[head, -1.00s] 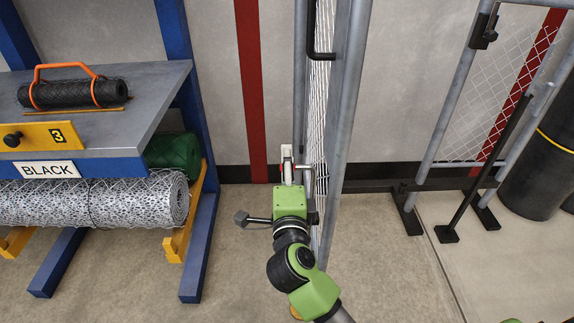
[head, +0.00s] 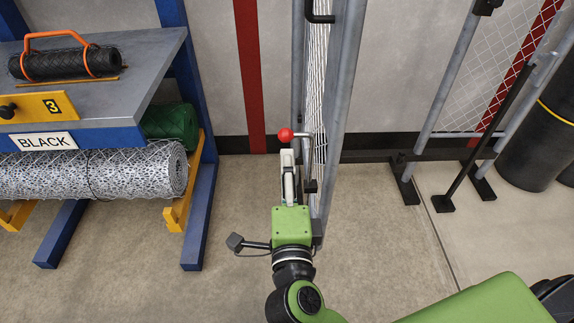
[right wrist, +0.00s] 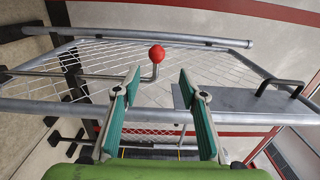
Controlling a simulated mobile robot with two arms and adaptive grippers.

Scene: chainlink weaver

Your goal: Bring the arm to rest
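My right gripper (head: 288,170) is beside the tall grey mesh gate panel (head: 343,110), at its left side. In the right wrist view its two teal-padded fingers (right wrist: 160,76) are spread apart with nothing between them. A red ball knob (head: 285,135) on a bent metal lever stands just past the fingertips. The knob also shows in the right wrist view (right wrist: 157,53), beyond the open fingers and apart from them. My left gripper is not in view.
At left stands a blue-framed rack with a grey top (head: 140,75), a black mesh roll with an orange handle (head: 66,64) and a silver mesh roll (head: 110,173). A second mesh fence with black feet (head: 405,185) is at right. Floor between rack and gate is clear.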

